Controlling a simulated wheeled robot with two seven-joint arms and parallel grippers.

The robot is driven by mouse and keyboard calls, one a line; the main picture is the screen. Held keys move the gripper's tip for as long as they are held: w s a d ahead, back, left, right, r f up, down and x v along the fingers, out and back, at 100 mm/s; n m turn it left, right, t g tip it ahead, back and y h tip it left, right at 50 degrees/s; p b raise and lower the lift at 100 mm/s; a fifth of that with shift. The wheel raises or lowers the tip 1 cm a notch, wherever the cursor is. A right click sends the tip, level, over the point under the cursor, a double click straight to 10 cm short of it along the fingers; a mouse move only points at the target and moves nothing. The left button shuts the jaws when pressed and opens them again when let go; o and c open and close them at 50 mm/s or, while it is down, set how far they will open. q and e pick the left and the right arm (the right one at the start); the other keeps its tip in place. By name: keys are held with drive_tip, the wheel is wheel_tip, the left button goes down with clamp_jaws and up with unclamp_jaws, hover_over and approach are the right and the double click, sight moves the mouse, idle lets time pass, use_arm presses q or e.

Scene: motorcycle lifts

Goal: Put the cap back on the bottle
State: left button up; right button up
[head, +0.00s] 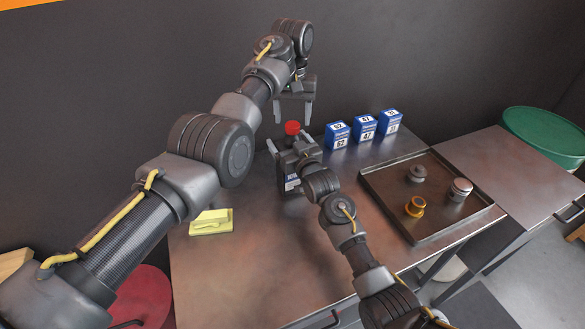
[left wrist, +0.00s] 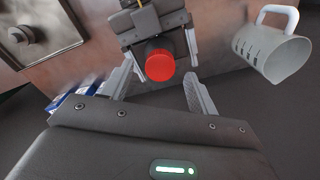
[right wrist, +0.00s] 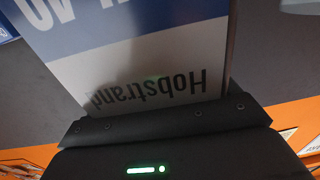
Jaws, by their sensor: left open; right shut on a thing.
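A bottle with a blue and white label (right wrist: 150,65) fills much of the right wrist view, its text upside down there. My right gripper (head: 288,143) is shut on this bottle over the metal table. A red cap (head: 292,128) shows at the bottle's top end; whether it is seated cannot be told. My left gripper (head: 293,119) is open and empty just above the cap, fingers pointing down. In the left wrist view the red cap (left wrist: 160,65) lies between and beyond my left fingertips, apart from both. Most of the bottle is hidden by my right gripper.
Several blue boxes (head: 364,127) stand at the table's back right. A tray (head: 385,208) with metal parts lies right. A yellow block (head: 210,222) lies at left. A measuring jug (left wrist: 272,45) stands near in the left wrist view.

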use_arm(q)
drive_tip(key=shift+r, duration=2.6)
use_arm(e)
drive_tip(key=o, duration=1.7)
use_arm(q)
drive_tip(key=shift+f, duration=0.2)
use_arm(e)
drive_tip(key=shift+s+d+f, duration=0.1)
drive_tip(key=shift+s+d, duration=0.1)
drive_tip(key=shift+s, duration=0.2)
use_arm(q)
drive_tip(key=shift+f+b, duration=0.9)
drive_tip(key=shift+b, duration=0.2)
use_arm(e)
drive_tip(key=v, duration=1)
drive_tip(key=shift+a, duration=0.1)
